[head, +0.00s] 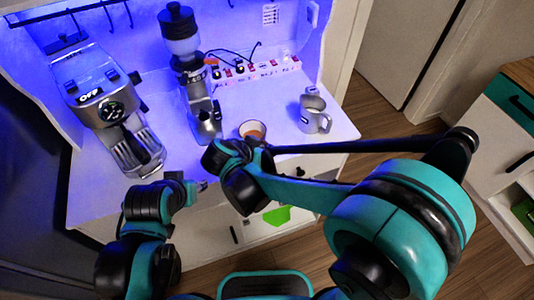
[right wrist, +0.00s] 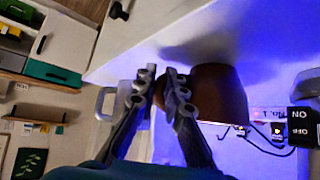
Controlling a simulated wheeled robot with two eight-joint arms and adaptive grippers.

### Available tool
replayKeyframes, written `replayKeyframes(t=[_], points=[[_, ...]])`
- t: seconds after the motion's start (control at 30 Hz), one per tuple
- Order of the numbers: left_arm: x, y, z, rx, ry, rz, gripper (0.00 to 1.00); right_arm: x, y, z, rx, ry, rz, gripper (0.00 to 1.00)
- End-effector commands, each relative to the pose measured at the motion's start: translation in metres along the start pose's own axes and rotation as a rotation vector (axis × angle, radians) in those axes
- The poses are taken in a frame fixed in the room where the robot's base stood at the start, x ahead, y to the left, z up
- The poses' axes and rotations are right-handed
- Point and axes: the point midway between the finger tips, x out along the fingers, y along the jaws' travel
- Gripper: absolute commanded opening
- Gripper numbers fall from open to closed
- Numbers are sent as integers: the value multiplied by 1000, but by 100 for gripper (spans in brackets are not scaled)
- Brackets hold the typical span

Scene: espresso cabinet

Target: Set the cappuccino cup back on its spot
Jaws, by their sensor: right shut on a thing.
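The cappuccino cup (head: 252,127) is at the counter's front edge in the head view, its inside orange-brown and its lower part hidden by my right wrist. In the right wrist view the brown cup (right wrist: 222,95) is close up, just beyond the fingers. My right gripper (right wrist: 162,82) is shut on the cup's near side; I cannot tell whether the cup touches the counter. The cup's spot cannot be made out.
An espresso machine (head: 108,105) stands at the left of the counter (head: 240,100), with a coffee grinder (head: 190,75) behind the cup's left. A metal pitcher (head: 314,115) stands right of the cup. A power strip (head: 255,70) with cables lies at the back. Free counter lies between cup and pitcher.

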Motion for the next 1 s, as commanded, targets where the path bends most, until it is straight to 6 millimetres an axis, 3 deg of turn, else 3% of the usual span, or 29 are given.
replayKeyframes(t=[0.4, 0.5, 0.83, 1.0], points=[[5, 0, 3, 0, 0, 0, 40, 6, 0, 6, 0, 1, 0, 0], [4, 0, 3, 0, 0, 0, 40, 5, 0, 5, 0, 0, 0, 30], [3, 0, 2, 0, 0, 0, 40, 4, 0, 4, 0, 0, 0, 30], [-5, 0, -4, 0, 0, 0, 40, 0, -1, -8, 0, 0, -1, 30]])
